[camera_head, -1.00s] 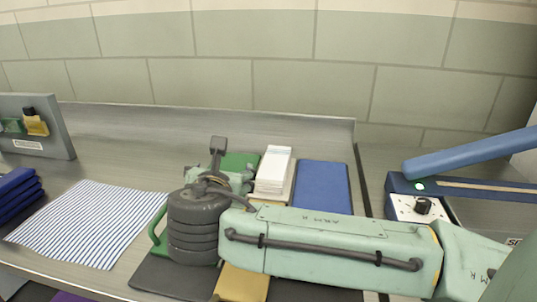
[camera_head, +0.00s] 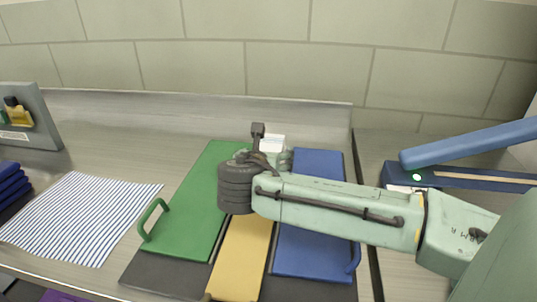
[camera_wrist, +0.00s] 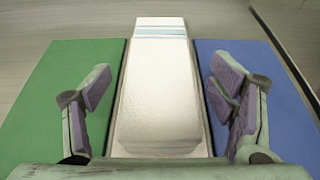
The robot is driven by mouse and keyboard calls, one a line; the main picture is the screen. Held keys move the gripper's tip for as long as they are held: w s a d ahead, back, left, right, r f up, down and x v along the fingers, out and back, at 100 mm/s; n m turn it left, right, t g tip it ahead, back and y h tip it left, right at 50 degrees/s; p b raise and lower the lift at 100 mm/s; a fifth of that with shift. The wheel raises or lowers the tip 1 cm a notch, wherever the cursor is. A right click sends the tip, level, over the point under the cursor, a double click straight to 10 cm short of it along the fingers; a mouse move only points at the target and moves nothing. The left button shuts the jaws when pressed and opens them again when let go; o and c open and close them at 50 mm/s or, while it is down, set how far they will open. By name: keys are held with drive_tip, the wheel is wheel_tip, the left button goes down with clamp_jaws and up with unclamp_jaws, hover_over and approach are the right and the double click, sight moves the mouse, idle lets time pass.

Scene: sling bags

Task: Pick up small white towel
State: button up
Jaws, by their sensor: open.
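The small white towel (camera_wrist: 158,85) lies flat as a long folded strip in the middle of the wrist view, with a pale blue band near its far end. In the head view only its far end (camera_head: 272,142) shows behind my arm; the rest is hidden. My gripper (camera_wrist: 158,108) is open, with one purple-padded finger on each side of the towel. Gaps show between both fingers and the towel, so it appears untouched. How high the fingertips stand above it is hard to tell.
A green board (camera_head: 180,215) lies left of the towel and a blue board (camera_head: 312,250) right, with a yellow board (camera_head: 243,255) between. A striped cloth (camera_head: 80,215) lies at left. A blue-armed sealer (camera_head: 455,175) stands right. A wall rises behind the counter.

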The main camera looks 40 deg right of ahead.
drive_tip(key=shift+x, duration=1)
drive_tip(key=shift+c, duration=0.2)
drive_tip(key=c, duration=1.3)
drive_tip(key=shift+r, duration=0.1)
